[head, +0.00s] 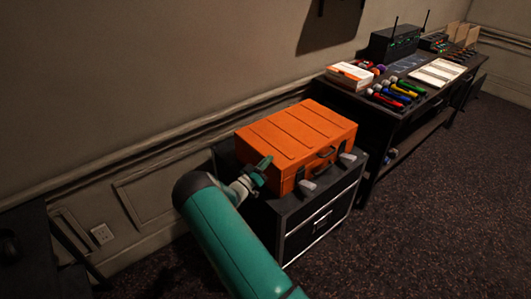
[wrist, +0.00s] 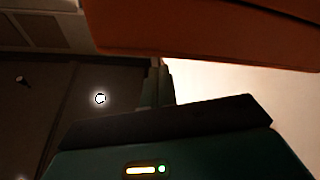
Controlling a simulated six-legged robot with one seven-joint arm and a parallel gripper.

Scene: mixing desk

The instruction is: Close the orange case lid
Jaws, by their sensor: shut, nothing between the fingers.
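The orange case (head: 300,132) stands on a small dark drawer cabinet in the head view. Its ribbed lid (head: 290,130) lies down over the body and looks shut; I cannot tell whether a narrow gap is left. A dark handle (head: 325,152) and two pale latches (head: 346,157) are on its front. My gripper (head: 265,163) is shut and empty at the case's left front corner, close to its side; contact cannot be told. In the wrist view an orange surface of the case (wrist: 200,28) fills the upper right, just beyond my fingers (wrist: 158,80).
The dark cabinet (head: 322,222) stands against the wall. To its right is a long dark desk (head: 405,118) with a book stack (head: 349,76), coloured microphones (head: 397,92), a white paper (head: 437,73) and a black receiver (head: 394,42). The carpet (head: 440,210) in front is clear.

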